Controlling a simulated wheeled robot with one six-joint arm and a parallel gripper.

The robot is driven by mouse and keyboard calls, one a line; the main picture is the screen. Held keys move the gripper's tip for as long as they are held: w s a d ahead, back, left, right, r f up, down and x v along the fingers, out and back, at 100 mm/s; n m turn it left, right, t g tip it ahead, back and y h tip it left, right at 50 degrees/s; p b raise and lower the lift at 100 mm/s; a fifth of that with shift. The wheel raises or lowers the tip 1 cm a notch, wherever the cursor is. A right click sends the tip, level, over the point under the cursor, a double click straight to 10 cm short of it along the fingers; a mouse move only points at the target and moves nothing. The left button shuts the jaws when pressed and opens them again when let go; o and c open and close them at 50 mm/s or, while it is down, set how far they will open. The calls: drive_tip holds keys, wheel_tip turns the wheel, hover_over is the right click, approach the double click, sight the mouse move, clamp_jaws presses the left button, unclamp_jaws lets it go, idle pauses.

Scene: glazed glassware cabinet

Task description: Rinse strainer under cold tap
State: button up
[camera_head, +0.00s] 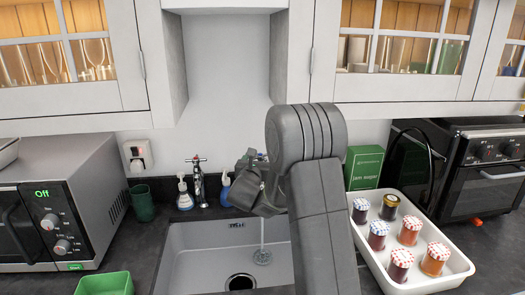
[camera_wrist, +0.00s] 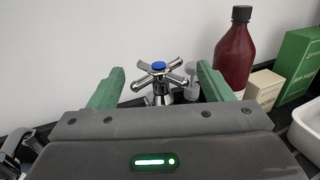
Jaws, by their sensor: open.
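The cold tap's chrome cross handle with a blue cap (camera_wrist: 158,66) stands between the green fingers of my gripper (camera_wrist: 160,74), which is open with a gap on both sides. In the head view my gripper (camera_head: 249,160) is over the back right of the sink, and my arm hides much of it and the tap. A small grey round strainer (camera_head: 262,258) lies in the steel sink (camera_head: 190,250), right of the drain (camera_head: 240,282). A thin pale upright line runs above it; I cannot tell whether it is water or a handle. Another chrome tap (camera_head: 198,183) stands to the left.
Soap bottles (camera_head: 184,194) stand beside the left tap. A dark red bottle (camera_wrist: 234,50) and cream box (camera_wrist: 263,90) stand right of the cold tap, near the green jam sugar box (camera_head: 364,168). A white tray (camera_head: 440,284) of jars lies right. Wall cabinets (camera_head: 75,100) overhang.

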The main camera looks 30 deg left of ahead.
sight(260, 158)
drive_tip(key=shift+p+x, duration=0.5)
drive_tip(key=shift+x, duration=1.6)
drive_tip(key=shift+c, duration=0.2)
drive_tip(key=c, duration=0.9)
